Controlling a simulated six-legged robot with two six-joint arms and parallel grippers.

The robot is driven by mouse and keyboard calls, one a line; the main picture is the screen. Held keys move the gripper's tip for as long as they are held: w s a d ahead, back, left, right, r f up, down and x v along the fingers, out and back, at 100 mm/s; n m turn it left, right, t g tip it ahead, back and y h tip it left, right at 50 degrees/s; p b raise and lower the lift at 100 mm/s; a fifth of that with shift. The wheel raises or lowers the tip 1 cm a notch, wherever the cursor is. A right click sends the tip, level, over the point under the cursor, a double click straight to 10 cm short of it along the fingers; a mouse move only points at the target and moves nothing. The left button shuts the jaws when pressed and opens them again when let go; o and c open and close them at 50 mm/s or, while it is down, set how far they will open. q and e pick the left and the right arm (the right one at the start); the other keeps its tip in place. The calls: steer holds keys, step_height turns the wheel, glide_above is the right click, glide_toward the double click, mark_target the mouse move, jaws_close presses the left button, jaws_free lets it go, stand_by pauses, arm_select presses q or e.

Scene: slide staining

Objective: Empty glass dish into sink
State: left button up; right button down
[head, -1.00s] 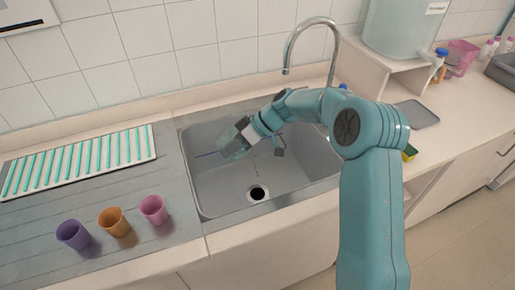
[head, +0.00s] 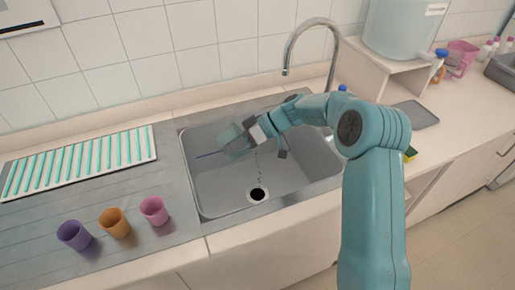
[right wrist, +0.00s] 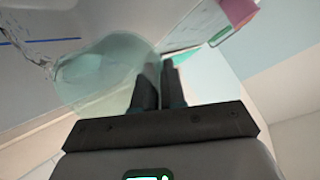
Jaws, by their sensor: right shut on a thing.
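My right gripper (head: 246,133) is shut on the glass dish and holds it above the sink basin. The dish (head: 232,142) is see-through and greenish, and looks tilted. It also shows in the right wrist view (right wrist: 100,85), with its edge between my fingers (right wrist: 158,85). The grey sink (head: 215,190) has a dark drain (head: 258,194) near its front. A thin clear broken streak runs down below the gripper towards the drain, and clear rippled streaks show in the wrist view; they look like liquid. My left gripper is not in view.
A tall curved tap (head: 290,45) stands behind the sink. Purple (head: 73,235), orange (head: 114,223) and pink (head: 153,210) cups stand left of it, in front of a rack of teal-striped slides (head: 80,163). A thin blue rod (head: 207,154) shows at the basin's left.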

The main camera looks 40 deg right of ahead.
steer(key=shift+d+r+y, duration=0.1)
steer(key=shift+r+y, duration=0.1)
steer(key=shift+y, duration=0.1)
steer(key=shift+f, duration=0.1)
steer(key=shift+s+d+r+t+y+b, duration=0.1)
steer(key=shift+d+r+t+y+b, duration=0.25)
steer(key=shift+b, duration=0.65)
steer(key=shift+s+d+r+t+y+b, duration=0.1)
steer(key=shift+y+b, duration=0.35)
steer(key=shift+b, duration=0.55)
steer(key=shift+d, duration=0.1)
steer(key=shift+s+d+b, duration=0.1)
steer(key=shift+d+b, duration=0.2)
steer(key=shift+b, duration=0.3)
steer(key=shift+d+r+y, duration=0.1)
steer(key=shift+y, duration=0.2)
